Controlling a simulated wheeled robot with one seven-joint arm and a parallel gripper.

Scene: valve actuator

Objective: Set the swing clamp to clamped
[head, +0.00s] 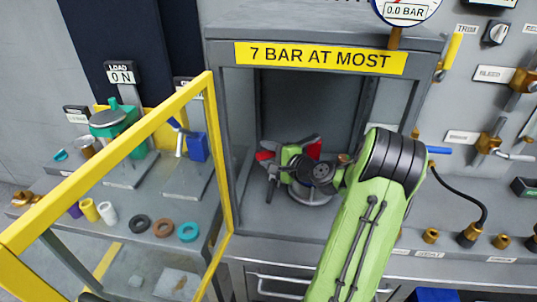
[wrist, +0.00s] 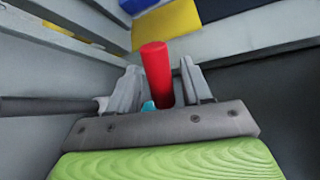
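In the wrist view, a red cylindrical handle (wrist: 157,72) rises between the two grey fingers of my gripper (wrist: 164,88). The fingers stand apart, with a narrow gap on the handle's right side; no firm grip shows. A small teal piece shows low beside the handle. In the head view, red parts (head: 314,149) show inside the grey bay, close around the end of my arm. A round grey base (head: 311,196) lies below them. My arm hides much of the fixture, and I cannot tell the position of the swing clamp.
The bay has a yellow sign reading "7 BAR AT MOST" (head: 320,58) and side walls close to my arm. A yellow-framed guard (head: 219,150) stands at the left. Brass valves (head: 487,143) and a black hose (head: 462,193) are on the right.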

